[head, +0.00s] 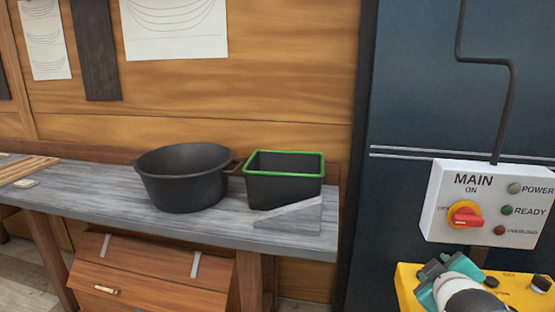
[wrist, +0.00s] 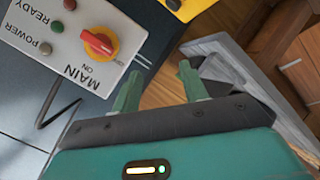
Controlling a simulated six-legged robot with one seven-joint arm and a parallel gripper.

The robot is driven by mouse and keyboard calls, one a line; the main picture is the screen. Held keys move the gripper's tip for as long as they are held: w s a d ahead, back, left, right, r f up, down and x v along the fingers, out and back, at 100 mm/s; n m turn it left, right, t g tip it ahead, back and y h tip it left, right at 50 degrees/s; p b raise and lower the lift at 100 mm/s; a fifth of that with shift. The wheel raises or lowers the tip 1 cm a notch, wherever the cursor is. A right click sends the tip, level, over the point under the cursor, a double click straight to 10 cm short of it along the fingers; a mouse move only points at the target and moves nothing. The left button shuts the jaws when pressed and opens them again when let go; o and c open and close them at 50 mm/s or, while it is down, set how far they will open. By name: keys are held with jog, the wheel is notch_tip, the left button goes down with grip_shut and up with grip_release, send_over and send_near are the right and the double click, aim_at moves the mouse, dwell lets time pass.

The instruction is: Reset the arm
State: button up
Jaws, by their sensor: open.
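My gripper (wrist: 160,88) is open and empty in the wrist view, with its two green fingers apart. In the head view my gripper (head: 432,272) shows at the lower right, below the white MAIN switch box (head: 437,218) and in front of a yellow panel (head: 520,291). The box carries a red knob on a yellow disc (head: 466,216). In the wrist view the box (wrist: 62,25) appears upside down, left of the fingers, with its red knob (wrist: 98,43). I see no contact between fingers and box.
A grey bench (head: 110,203) holds a black pot (head: 185,180), a green-rimmed black bin (head: 283,185) and a grey wedge (head: 290,216). A dark cabinet (head: 420,90) stands behind the box, with a cable (head: 511,95) running down to it. A wooden chest (head: 150,275) sits under the bench.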

jog(key=s+a+f+m+g+y, duration=0.2)
jog(key=s+a, duration=0.4)
jog(key=a, duration=0.4)
jog(key=s+a+f+m+g+y, duration=0.2)
jog(key=s+a, duration=0.4)
jog(key=a, duration=0.3)
jog(key=m+g+y, duration=0.1)
jog(key=g, duration=0.1)
jog(key=shift+s+a+m+g, duration=0.15)
jog(key=shift+a+m+g, duration=0.15)
jog(key=shift+a+m, duration=0.1)
